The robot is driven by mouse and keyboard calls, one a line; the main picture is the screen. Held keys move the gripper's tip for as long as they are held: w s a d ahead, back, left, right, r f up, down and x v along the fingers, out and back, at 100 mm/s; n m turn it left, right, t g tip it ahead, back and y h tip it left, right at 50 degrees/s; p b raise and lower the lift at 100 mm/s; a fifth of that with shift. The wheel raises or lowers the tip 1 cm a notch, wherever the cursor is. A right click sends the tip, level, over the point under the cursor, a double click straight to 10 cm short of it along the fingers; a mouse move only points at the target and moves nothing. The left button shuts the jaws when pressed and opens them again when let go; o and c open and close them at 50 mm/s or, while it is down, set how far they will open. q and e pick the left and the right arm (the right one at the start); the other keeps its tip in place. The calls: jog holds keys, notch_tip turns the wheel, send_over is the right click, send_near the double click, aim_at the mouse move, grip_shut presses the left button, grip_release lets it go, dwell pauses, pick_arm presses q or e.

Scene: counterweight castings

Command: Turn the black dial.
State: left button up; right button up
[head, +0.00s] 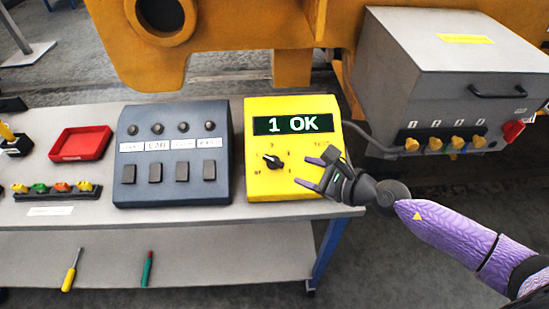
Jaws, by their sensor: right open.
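The black dial (272,162) sits on the front of a yellow box (262,187) on the bench. Its white mark points to the upper left. Small labels surround it, among them "OFF" at the lower left and "TEST" at the upper right. The box's display (293,124) reads "1 OK". My right gripper (311,172) is open and empty, with its purple fingers pointing left toward the dial. It is over the right part of the yellow box, to the right of the dial and apart from it. My left gripper is not in view.
A dark blue switch panel (135,194) stands left of the yellow box. Further left are a red tray (81,143) and a strip of coloured buttons (51,190). A grey cabinet (440,65) stands right. Two screwdrivers (72,270) lie on the lower shelf (200,262).

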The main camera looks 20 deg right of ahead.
aim_at(279, 163)
jog(key=b+x, duration=0.1)
jog(key=x, duration=0.9)
jog(key=shift+s+f+b, duration=0.1)
jog(key=shift+b, duration=0.2)
grip_shut()
